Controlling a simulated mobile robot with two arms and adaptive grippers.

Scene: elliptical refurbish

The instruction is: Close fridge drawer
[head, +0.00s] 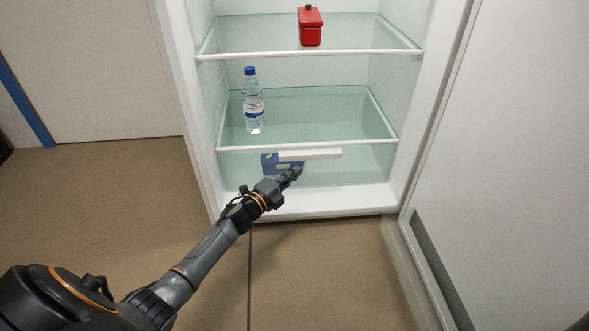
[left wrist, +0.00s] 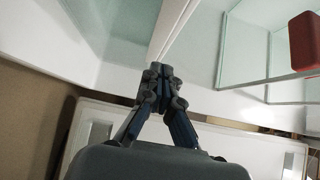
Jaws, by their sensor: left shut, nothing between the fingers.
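The fridge drawer is a clear compartment low in the open fridge, with a white handle bar (head: 325,154) at its front, just below the lower shelf's edge. A blue box (head: 269,161) shows behind the clear front, partly hidden by my arm. My left gripper (head: 297,171) is shut and empty, just below the handle bar in the head view. In the left wrist view the closed fingertips (left wrist: 160,74) are at the end of a white strip; I cannot tell whether they touch it. How far the drawer stands out is hard to tell. My right gripper is not in view.
A water bottle (head: 253,104) stands on the lower glass shelf (head: 330,120). A red box (head: 310,28) sits on the upper shelf (head: 260,38). The fridge door (head: 510,150) stands open at the right. Bare brown floor (head: 330,275) lies in front.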

